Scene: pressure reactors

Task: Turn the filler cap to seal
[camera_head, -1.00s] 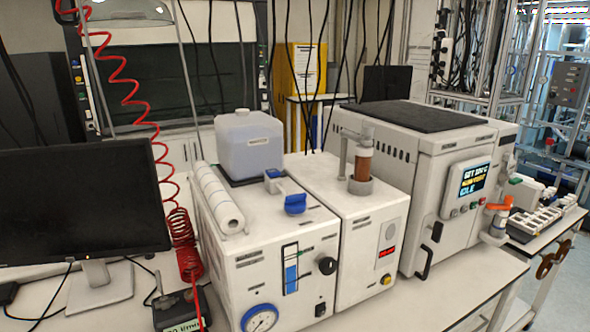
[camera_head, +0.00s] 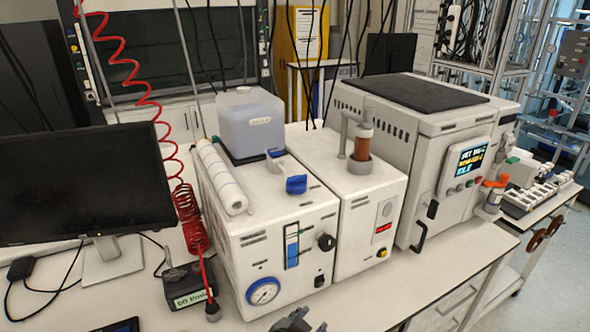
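The blue filler cap (camera_head: 296,185) sits on the front part of the top of the white left-hand unit (camera_head: 270,214). A grey piece with a small blue end (camera_head: 276,154) lies just behind it. I cannot tell how far the cap is turned. My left gripper (camera_head: 300,322) shows only as dark grey parts at the bottom edge, in front of the unit and well away from the cap. Most of it is cut off, so its opening cannot be judged. My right gripper is not in view.
A brown column (camera_head: 363,142) rises from the neighbouring unit. A monitor (camera_head: 80,182) and red coiled hose (camera_head: 188,215) are left. The bench front at right is clear.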

